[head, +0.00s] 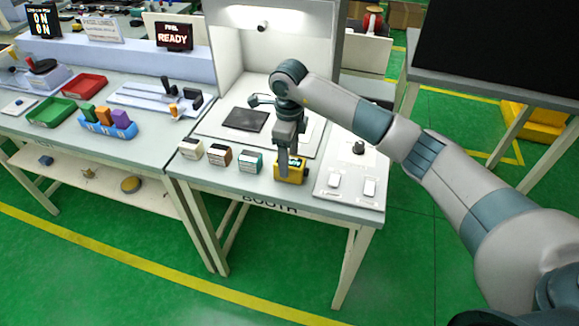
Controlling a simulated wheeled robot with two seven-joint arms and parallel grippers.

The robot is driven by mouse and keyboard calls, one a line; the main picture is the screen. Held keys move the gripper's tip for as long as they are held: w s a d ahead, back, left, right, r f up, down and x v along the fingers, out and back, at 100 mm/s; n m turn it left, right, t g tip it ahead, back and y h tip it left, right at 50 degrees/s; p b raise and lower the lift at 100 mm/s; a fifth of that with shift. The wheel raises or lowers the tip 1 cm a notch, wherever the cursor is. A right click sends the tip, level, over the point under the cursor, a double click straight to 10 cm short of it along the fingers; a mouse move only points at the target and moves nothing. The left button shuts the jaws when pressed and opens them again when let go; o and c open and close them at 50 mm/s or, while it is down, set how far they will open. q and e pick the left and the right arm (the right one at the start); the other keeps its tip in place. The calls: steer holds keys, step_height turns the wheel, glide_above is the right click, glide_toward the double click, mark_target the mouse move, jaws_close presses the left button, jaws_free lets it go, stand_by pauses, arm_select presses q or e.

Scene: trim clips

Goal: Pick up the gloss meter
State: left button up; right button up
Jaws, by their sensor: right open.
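The gloss meter, which I take to be the small yellow device with a dark display (296,174), stands near the front edge of the booth table. My right gripper (285,168) points down at it from above, and a finger covers its left part. The jaws are open. The frame does not show clearly whether the fingers touch the device or straddle it. My left gripper is not in view.
Three small boxes, white (191,148), brown (220,154) and teal (250,161), stand left of the yellow device. A pale board (349,189) with white pieces and a dark knob lies right. A dark square panel (246,119) lies behind.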

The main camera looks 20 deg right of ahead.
steer(key=shift+d+f+p, duration=0.1)
steer(key=shift+f+p, duration=0.25)
steer(key=shift+p, duration=0.05)
step_height(320, 180, down, 2)
steer(key=shift+w+f+p, duration=0.1)
steer(key=shift+w+p, duration=0.05)
steer(key=shift+p, duration=0.4)
steer(key=shift+f, duration=0.6)
steer(key=c, duration=1.3)
steer(key=shift+w+r, duration=0.1)
